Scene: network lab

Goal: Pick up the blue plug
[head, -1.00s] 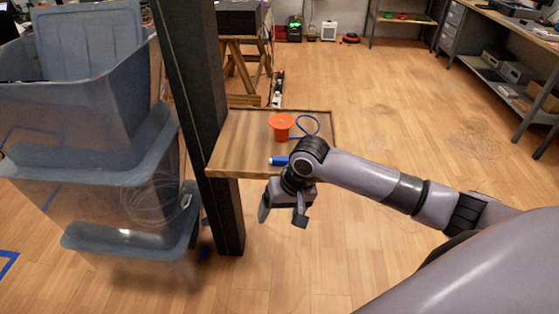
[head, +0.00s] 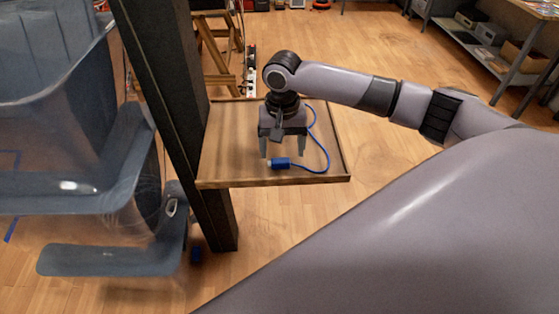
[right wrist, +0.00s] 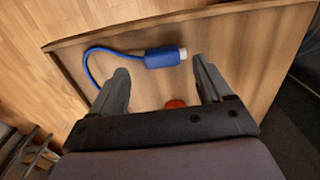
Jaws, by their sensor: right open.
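The blue plug (head: 281,163) lies on the wooden tray (head: 230,167), with its pale connector end to the left and its blue cable curving away to the right. My right gripper (head: 283,156) points down over the tray at the plug, open and empty. In the right wrist view the plug (right wrist: 163,57) lies just beyond the fingertips of my gripper (right wrist: 160,65), nearly between them. A small part of a red-orange thing (right wrist: 176,103) shows between the fingers; in the head view my gripper hides it. My left gripper is not in view.
A dark upright post (head: 180,100) stands at the tray's left edge. Stacked grey-blue bins (head: 75,180) fill the left side. A wooden trestle (head: 215,45) and a power strip (head: 250,70) are behind the tray. A shelf unit (head: 485,40) stands far right, with open floor before it.

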